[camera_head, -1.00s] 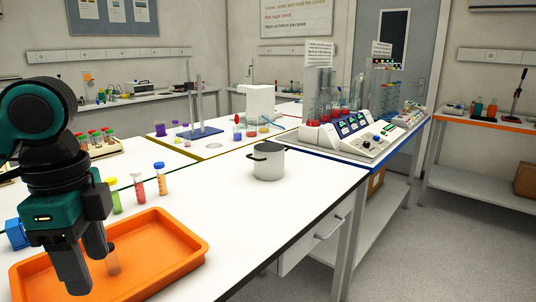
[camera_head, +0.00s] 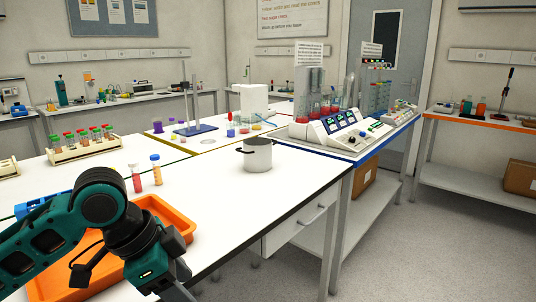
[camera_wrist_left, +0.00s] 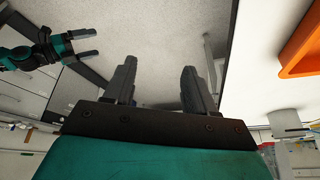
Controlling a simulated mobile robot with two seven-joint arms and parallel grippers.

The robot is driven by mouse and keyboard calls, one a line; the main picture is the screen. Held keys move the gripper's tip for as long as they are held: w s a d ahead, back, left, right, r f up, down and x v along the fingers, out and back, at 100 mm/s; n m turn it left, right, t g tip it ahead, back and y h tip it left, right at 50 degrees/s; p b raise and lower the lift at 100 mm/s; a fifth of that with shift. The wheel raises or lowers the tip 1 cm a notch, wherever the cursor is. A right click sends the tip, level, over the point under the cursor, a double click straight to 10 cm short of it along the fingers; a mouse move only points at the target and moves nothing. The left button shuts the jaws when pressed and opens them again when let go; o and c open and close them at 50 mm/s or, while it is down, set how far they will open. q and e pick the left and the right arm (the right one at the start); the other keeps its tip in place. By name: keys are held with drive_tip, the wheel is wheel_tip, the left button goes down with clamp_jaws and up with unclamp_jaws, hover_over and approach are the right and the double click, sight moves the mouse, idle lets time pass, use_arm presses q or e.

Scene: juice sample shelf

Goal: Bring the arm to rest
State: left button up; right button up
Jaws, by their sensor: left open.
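My left arm comes in from the left in the head view, low over the orange tray (camera_head: 180,222) and the table's front edge. My left gripper is at the bottom edge of that view, mostly cut off. In the left wrist view my left gripper (camera_wrist_left: 158,85) has its fingers apart with nothing between them, and grey floor behind. The orange tray (camera_wrist_left: 303,42) shows at the right there, apart from the fingers. My right gripper (camera_wrist_left: 88,44) shows at the upper left of the wrist view, fingers apart and empty. My arm hides much of the tray.
Red (camera_head: 136,178) and orange (camera_head: 156,170) capped tubes stand behind the tray. A tube rack (camera_head: 85,147) is farther back. A grey pot (camera_head: 257,155) stands near the table's right edge. Open floor (camera_head: 400,250) lies to the right.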

use_arm(q)
drive_tip(key=w+d+f+n+t+h, duration=0.1)
drive_tip(key=d+f+n+t+h, duration=0.15)
drive_tip(key=f, duration=0.45)
drive_tip(key=w+d+f+n+t+h, duration=0.1)
drive_tip(key=d+f+n+t, duration=0.25)
drive_tip(key=f, duration=0.35)
drive_tip(key=s+a+f+n+t+y, duration=0.1)
drive_tip(key=s+a+f+n+y, duration=0.1)
drive_tip(key=s+a+f, duration=0.3)
drive_tip(key=s+a+f+n+t+y, duration=0.1)
drive_tip(key=s+a+f+n+y, duration=0.2)
drive_tip(key=s+a+f, duration=0.2)
drive_tip(key=s+f, duration=0.3)
drive_tip(key=s, duration=0.1)
drive_tip(key=shift+f+t, duration=0.4)
